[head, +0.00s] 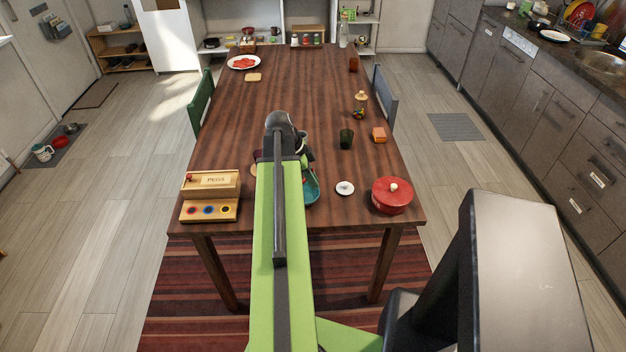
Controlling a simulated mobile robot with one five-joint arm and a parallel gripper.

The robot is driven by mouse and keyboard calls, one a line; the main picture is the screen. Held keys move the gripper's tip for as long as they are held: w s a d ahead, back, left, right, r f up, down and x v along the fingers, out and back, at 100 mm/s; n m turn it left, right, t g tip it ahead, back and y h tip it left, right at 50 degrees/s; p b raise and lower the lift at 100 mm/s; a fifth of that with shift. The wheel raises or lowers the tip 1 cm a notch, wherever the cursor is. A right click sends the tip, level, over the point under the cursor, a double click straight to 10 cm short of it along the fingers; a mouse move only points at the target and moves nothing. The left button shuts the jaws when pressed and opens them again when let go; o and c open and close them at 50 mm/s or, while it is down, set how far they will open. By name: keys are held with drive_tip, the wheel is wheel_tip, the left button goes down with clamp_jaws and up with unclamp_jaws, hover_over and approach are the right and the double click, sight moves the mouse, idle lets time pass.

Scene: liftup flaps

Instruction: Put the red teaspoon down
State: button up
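My green arm reaches out over the wooden table (310,85). My gripper (303,150) is mostly hidden behind the arm's dark wrist, with only a dark part showing at its right side. I cannot see its fingertips or whether it holds anything. I cannot make out the red teaspoon in this view; it may be hidden behind the arm. A teal dish (312,190) shows partly at the right of the arm, just below the gripper in the picture.
A wooden PEGS box (211,184) stands at the near left. The table's middle left is clear.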

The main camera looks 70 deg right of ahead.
sight(313, 169)
drive_tip(key=o, duration=0.5)
idle(0.3)
wheel_tip(313, 169, up, 7)
drive_tip(key=p, duration=0.7)
drive_tip(key=shift+r, duration=0.2)
drive_tip(key=shift+f, duration=0.2)
